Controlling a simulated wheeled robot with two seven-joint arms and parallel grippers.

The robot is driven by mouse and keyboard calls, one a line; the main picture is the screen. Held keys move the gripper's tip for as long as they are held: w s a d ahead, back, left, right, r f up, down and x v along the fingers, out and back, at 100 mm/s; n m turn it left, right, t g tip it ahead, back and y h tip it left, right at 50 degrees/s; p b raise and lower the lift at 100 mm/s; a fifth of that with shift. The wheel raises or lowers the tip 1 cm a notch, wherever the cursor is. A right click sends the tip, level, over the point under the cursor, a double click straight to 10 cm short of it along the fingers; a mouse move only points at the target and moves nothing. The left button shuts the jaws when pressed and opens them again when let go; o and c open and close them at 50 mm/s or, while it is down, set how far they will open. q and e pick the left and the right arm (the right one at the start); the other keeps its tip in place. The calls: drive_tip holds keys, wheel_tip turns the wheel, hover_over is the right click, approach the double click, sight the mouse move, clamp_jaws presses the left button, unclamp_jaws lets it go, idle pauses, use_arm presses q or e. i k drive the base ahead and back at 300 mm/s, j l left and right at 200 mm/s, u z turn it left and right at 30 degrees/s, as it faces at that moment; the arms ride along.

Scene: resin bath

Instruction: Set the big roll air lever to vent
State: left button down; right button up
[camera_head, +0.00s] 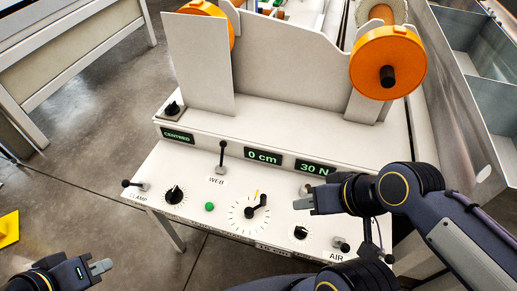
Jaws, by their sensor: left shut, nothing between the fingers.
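The lever by the AIR label (342,245) sits at the right front of the white control panel, with a dark knob on a pale base. Its markings are too small to read, so its setting cannot be told. My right gripper (303,200) is above the panel, up and left of this lever and apart from it. Its fingers point left, and I cannot tell whether they are apart. My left gripper (103,267) is shut and empty, low at the left, over the floor in front of the panel.
The panel also holds a CLAMP lever (134,184), an upright WEB lever (222,154), a large dial (250,212), a green button (209,206) and black knobs (174,195). Displays read CENTRED, 0 cm and 30 N. Orange-flanged rolls (388,62) stand behind. A metal bin (470,50) is at right.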

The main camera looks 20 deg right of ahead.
sight(345, 248)
drive_tip(key=z, duration=1.25)
drive_tip(key=k+l+z, duration=0.2)
drive_tip(key=k+z, duration=0.25)
